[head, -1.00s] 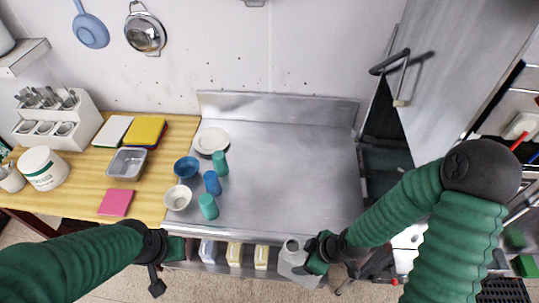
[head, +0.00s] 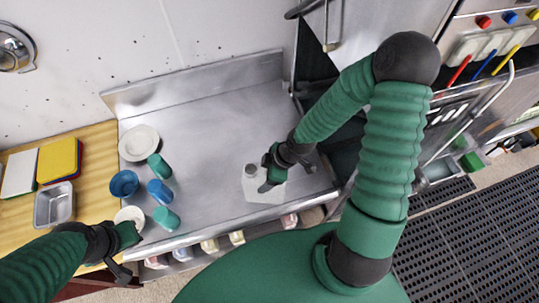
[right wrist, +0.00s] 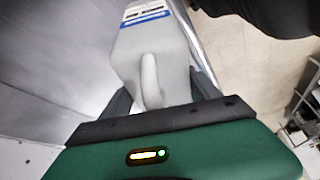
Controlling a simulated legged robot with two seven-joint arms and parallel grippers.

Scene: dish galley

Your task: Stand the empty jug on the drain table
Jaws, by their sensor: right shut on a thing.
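The jug (head: 262,187) is pale grey-white with a short neck. In the head view it appears over the front right part of the steel drain table (head: 215,140); I cannot tell whether its base touches. My right gripper (head: 268,174) is shut on the jug. In the right wrist view the jug (right wrist: 178,58) shows its handle between the fingers and a blue-and-white label at the far end. My left gripper (head: 124,252) is by the table's front left corner, near a white bowl (head: 130,217); its jaw opening is unclear.
A white plate (head: 139,143), a blue bowl (head: 124,183), a blue cup (head: 159,192) and teal cups (head: 166,218) occupy the table's left side. The middle is bare. Containers (head: 209,244) sit below the front edge. A raised backsplash (head: 200,84) runs behind.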

